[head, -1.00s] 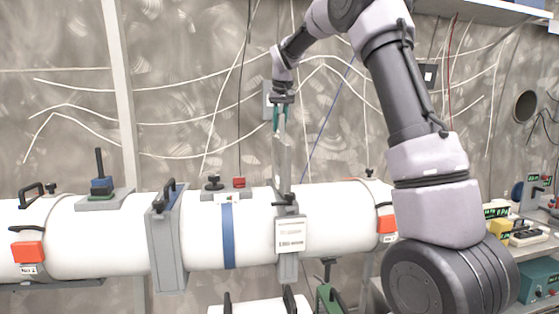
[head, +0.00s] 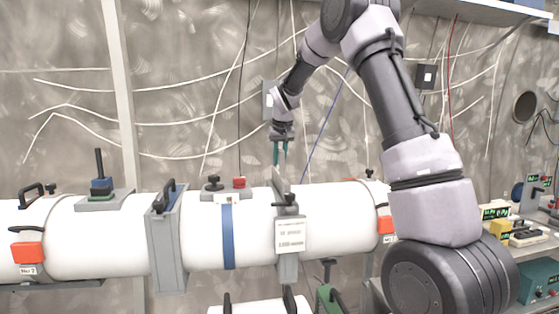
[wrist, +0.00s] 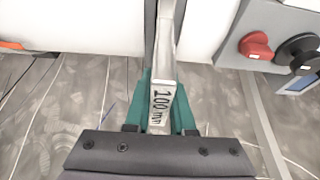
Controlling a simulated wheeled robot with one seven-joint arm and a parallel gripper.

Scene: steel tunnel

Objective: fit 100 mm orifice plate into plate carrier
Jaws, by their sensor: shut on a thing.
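The 100 mm orifice plate (head: 279,180) is a thin grey plate, seen nearly edge-on and roughly upright in the head view. Its lower part is hidden in or behind the top of the plate carrier (head: 288,268), a grey upright frame across the white pipe. My gripper (head: 281,153) is above the carrier, teal fingers pointing down, shut on the plate's upper end. In the wrist view my gripper (wrist: 160,118) has a finger on each side of the plate's tab (wrist: 161,98), marked "100 mm". How deep the plate sits in the carrier is hidden.
A white label (head: 290,234) hangs on the carrier's front. A grey flange with a black handle (head: 167,240) and a red knob (head: 239,183) beside a black one stand to the left along the pipe. The wall behind carries loose cables.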

